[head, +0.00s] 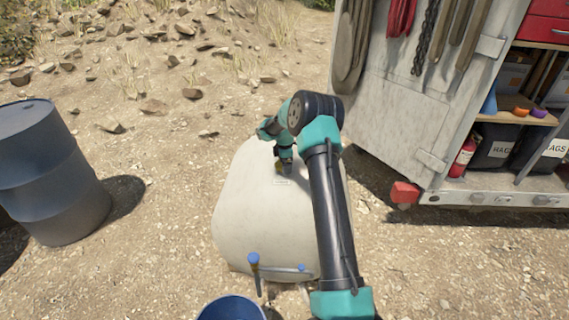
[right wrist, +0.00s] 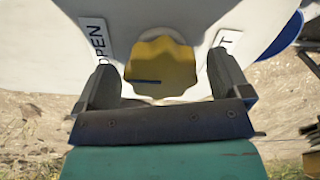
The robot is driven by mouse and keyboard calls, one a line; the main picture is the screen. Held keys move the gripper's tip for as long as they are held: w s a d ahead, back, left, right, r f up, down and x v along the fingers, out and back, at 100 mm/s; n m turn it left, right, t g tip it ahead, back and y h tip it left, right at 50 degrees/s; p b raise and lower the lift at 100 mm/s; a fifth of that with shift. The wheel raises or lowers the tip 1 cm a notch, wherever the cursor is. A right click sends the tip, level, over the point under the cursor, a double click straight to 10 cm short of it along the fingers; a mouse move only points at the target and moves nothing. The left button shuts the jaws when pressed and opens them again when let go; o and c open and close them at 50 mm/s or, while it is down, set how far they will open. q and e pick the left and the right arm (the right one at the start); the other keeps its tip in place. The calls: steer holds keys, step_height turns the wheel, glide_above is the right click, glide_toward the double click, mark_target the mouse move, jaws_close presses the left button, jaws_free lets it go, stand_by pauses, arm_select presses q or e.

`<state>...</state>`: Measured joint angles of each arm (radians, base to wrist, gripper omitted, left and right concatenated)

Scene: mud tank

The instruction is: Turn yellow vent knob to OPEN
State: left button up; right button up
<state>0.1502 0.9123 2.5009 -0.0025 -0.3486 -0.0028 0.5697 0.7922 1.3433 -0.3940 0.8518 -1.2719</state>
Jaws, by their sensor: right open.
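The yellow vent knob (right wrist: 165,64) has a scalloped edge and sits on the pale tank (head: 245,210), near its top. A dark mark on the knob runs toward the left in the right wrist view. The OPEN label (right wrist: 96,40) is left of the knob. A second label (right wrist: 228,42), mostly hidden with only a T readable, is on the right. My right gripper (right wrist: 165,82) is open, with one finger on each side of the knob; I cannot tell whether either touches it. It also shows over the tank top in the head view (head: 284,164). My left gripper is not in view.
A blue-handled valve (head: 253,260) is at the tank's front, with a blue container (head: 231,309) below. A dark drum (head: 50,170) stands left. An open truck with tools and a red extinguisher (head: 463,157) is right. Open dirt lies between.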

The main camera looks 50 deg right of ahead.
step_height(320, 180, up, 17)
steer(key=shift+r, duration=0.2)
stand_by(0.4)
stand_by(0.3)
steer(key=a+f+m, duration=0.1)
steer(key=a+f, duration=0.5)
steer(key=a+f+m+y, duration=0.1)
steer(key=a+f, duration=0.5)
steer(key=a, duration=0.1)
steer(key=w+a+f+m+y, duration=0.1)
steer(key=a+f, duration=0.6)
steer(key=shift+t, duration=0.4)
steer(key=s+a+f+m+y, duration=0.1)
steer(key=s+a+f+m, duration=0.1)
steer(key=s+a+f, duration=0.3)
steer(key=s+a+f+m, duration=0.2)
steer(key=s+a, duration=0.1)
steer(key=a, duration=0.4)
steer(key=s+a+f+m+y, duration=0.1)
steer(key=s+a+f, duration=0.3)
steer(key=a, duration=0.2)
steer(key=s+a+f+m, duration=0.1)
steer(key=s+a+m, duration=0.3)
steer(key=s+a, duration=0.3)
steer(key=s, duration=0.5)
steer(key=shift+m, duration=0.3)
steer(key=shift+a, duration=0.1)
